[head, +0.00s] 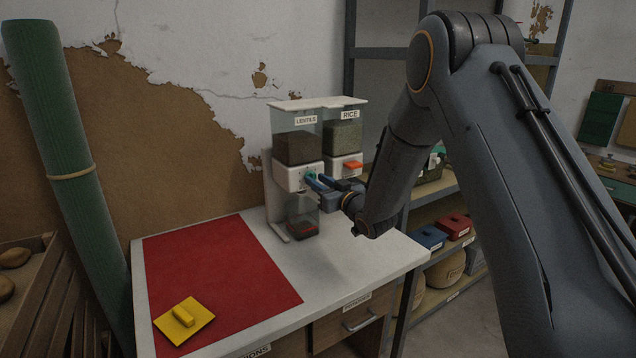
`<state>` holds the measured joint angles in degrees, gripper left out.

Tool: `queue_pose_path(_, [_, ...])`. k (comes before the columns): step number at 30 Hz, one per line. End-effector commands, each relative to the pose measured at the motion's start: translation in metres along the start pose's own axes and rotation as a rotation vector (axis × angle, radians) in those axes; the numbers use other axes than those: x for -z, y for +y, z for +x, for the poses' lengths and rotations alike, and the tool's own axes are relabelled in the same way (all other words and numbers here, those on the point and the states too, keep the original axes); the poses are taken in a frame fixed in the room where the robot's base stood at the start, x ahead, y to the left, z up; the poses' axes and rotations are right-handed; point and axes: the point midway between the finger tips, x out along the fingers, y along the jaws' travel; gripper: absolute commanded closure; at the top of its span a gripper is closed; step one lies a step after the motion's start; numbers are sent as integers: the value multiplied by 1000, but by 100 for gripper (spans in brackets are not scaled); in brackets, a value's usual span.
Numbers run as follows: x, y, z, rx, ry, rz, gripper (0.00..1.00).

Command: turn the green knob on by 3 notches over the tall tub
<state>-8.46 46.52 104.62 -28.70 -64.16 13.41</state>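A white dispenser with two clear hoppers stands at the back of the table. The left hopper (297,147), labelled LENTILS, holds dark brown grains. The green knob (308,173), teal in this view, is on the white block below it. My gripper (315,181) reaches in from the right, its blue fingertips at the knob. The view is too small to tell whether they are shut on it. A tall clear tub (301,209) stands under the lentils outlet, with something dark and a red mark low down.
The right hopper (343,140), labelled RICE, has an orange knob (353,164). A red mat (222,275) and a yellow plate with a handle (184,318) lie on the white table. Shelves (440,220) with boxes stand behind my arm. A green roll (67,170) leans at left.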

Motion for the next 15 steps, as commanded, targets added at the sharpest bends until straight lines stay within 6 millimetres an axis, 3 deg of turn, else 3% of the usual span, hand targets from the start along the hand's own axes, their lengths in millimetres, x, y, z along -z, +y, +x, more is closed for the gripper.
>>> queue_pose_path(9, [-1, 1, -50, -2, -1, 0, 73])
queue_pose_path(15, [-1, 1, -70, -2, -1, 0, 73])
